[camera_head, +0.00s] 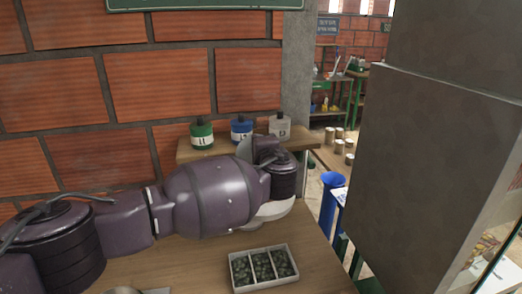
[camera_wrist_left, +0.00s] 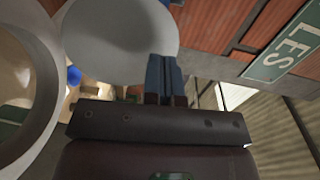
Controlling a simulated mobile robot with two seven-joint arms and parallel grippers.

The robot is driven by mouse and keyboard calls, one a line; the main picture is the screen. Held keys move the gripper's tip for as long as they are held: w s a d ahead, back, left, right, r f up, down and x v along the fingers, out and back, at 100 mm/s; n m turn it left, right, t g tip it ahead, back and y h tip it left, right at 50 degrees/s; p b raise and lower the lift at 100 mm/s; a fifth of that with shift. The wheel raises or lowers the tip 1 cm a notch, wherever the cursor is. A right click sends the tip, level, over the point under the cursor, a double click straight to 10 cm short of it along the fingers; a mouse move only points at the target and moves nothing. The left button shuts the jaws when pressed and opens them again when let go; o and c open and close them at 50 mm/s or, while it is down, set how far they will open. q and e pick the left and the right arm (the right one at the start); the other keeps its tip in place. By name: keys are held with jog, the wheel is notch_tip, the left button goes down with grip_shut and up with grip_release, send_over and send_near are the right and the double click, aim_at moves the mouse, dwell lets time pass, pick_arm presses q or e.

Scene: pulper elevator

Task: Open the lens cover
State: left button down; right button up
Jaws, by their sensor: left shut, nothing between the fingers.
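The lens cover, a round light-grey disc (camera_wrist_left: 115,40), fills the upper middle of the left wrist view. A part of it shows as an upright grey disc (camera_head: 244,149) behind my arm in the head view. A thick white ring (camera_wrist_left: 47,90) stands left of the cover in the wrist view, with an open view through it. My left gripper (camera_wrist_left: 164,62) is shut and empty, its blue-grey fingertips overlapping the cover's lower right edge in the picture; I cannot tell whether they touch. In the head view my wrist hides the fingers. My right gripper is not in view.
A white tray of dark green pieces (camera_head: 232,275) lies on the wooden table (camera_head: 190,278). Green (camera_head: 202,134), blue (camera_head: 241,131) and grey (camera_head: 279,126) bottles stand on a shelf by the brick wall. A large grey box-shaped structure (camera_head: 440,170) blocks the right.

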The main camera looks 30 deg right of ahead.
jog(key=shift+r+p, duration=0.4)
jog(key=shift+p, duration=0.05)
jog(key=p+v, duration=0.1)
jog(key=p, duration=0.1)
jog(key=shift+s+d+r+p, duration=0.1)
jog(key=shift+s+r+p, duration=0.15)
jog(key=shift+p, duration=0.1)
pick_arm(q)
jog(key=v, duration=1)
jog(key=shift+s, duration=0.35)
jog(key=shift+a, duration=0.15)
